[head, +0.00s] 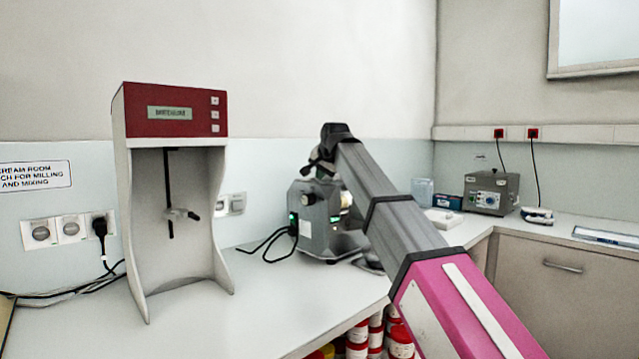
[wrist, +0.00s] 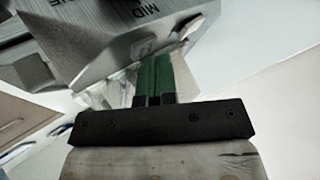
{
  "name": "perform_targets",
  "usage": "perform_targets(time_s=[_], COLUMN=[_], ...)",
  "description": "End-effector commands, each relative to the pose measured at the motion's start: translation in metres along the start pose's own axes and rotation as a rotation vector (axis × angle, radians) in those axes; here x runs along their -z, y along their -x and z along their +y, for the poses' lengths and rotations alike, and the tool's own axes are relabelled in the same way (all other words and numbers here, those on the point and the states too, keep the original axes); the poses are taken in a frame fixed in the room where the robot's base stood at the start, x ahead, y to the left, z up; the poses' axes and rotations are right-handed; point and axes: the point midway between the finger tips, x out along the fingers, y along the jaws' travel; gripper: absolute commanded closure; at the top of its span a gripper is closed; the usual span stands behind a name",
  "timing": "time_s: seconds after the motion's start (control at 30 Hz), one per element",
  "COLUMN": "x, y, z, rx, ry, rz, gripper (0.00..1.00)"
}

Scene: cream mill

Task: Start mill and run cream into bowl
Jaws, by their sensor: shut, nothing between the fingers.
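The grey mill (head: 318,215) stands on the bench at the centre, with a small green light on its left side. My arm reaches across and hides much of its right side. My gripper (head: 318,166) is at the mill's upper part in the head view; its fingertips are hard to make out there. In the wrist view the green fingers of my gripper (wrist: 155,78) are together and empty, close to the mill's grey body (wrist: 100,30), which carries the lettering "MID". Whether they touch it I cannot tell. I cannot make out the bowl or any cream.
A red-topped mixer stand (head: 175,115) stands on the bench at left. Cables lie beside the mill. Red-lidded tubs (head: 400,343) are below the bench edge. A grey control box (head: 491,193) sits on the right counter. The bench front between mixer and mill is clear.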

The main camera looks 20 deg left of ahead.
Motion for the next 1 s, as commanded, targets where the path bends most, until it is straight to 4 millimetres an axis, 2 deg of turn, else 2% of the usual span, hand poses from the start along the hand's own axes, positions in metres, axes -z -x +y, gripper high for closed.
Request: perform_targets(time_s=[0.37,1.0], x=[0.000,0.008], y=[0.000,0.011], z=[0.000,-0.008], rx=[-0.001,0.000], ry=[0.000,0.000], rz=[-0.001,0.000], gripper=[1.00,1.00])
